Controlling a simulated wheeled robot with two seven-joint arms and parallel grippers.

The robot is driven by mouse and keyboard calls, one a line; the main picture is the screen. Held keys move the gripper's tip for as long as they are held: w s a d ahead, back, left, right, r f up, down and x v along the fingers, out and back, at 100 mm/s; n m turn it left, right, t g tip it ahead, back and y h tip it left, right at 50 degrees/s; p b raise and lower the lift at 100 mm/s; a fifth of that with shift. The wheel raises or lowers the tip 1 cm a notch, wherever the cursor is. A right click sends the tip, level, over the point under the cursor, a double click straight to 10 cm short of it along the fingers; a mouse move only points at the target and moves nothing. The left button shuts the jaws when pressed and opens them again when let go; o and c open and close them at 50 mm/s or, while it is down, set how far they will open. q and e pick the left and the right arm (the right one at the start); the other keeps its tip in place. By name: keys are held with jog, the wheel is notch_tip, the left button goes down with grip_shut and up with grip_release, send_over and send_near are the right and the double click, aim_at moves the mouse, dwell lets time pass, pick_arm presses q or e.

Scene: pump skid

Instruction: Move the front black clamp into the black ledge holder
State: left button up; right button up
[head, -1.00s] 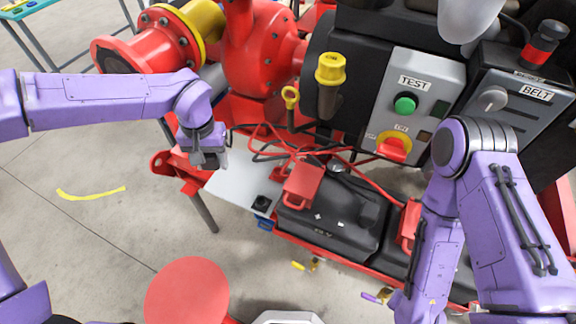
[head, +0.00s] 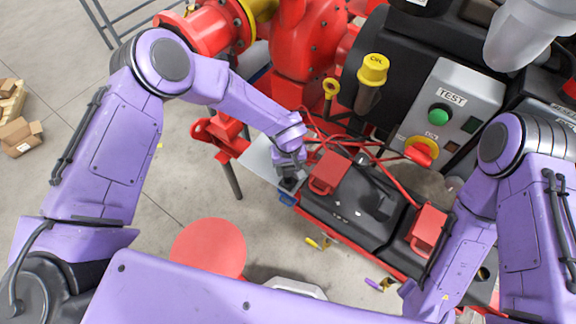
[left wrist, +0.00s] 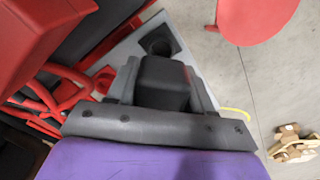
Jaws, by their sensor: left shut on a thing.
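My left gripper (head: 289,172) is over the pale ledge (head: 262,160) at the left end of the battery tray. In the left wrist view its two grey fingers are shut on a black block, the black clamp (left wrist: 165,80). The black ledge holder (left wrist: 160,44), a square with a dark opening, sits on the ledge just beyond the fingertips. The clamp looks close to the holder, but I cannot tell whether they touch. The clamp's far end is hidden. In the head view the gripper largely covers this spot. My right gripper is out of view.
Black batteries (head: 345,205) with red clamps (head: 327,172) and red cables lie right of the ledge. Red piping (head: 305,45) and the grey TEST panel (head: 452,105) stand behind. A round red stool top (head: 208,248) is in front. Floor at left is mostly clear.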

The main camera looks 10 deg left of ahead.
aim_at(288, 182)
pick_arm(q)
notch_tip(288, 182, down, 2)
jog(key=shift+f+b, duration=0.2)
jog(key=shift+b, duration=0.55)
jog(key=shift+s+r, duration=0.1)
jog(key=shift+f+b, duration=1.1)
jog(key=shift+f, duration=0.65)
dwell(0.4)
jog(key=o, duration=1.3)
jog(key=shift+o, duration=0.2)
notch_tip(288, 182, up, 11)
jog(key=shift+f+b, duration=0.2)
jog(key=shift+b, duration=0.55)
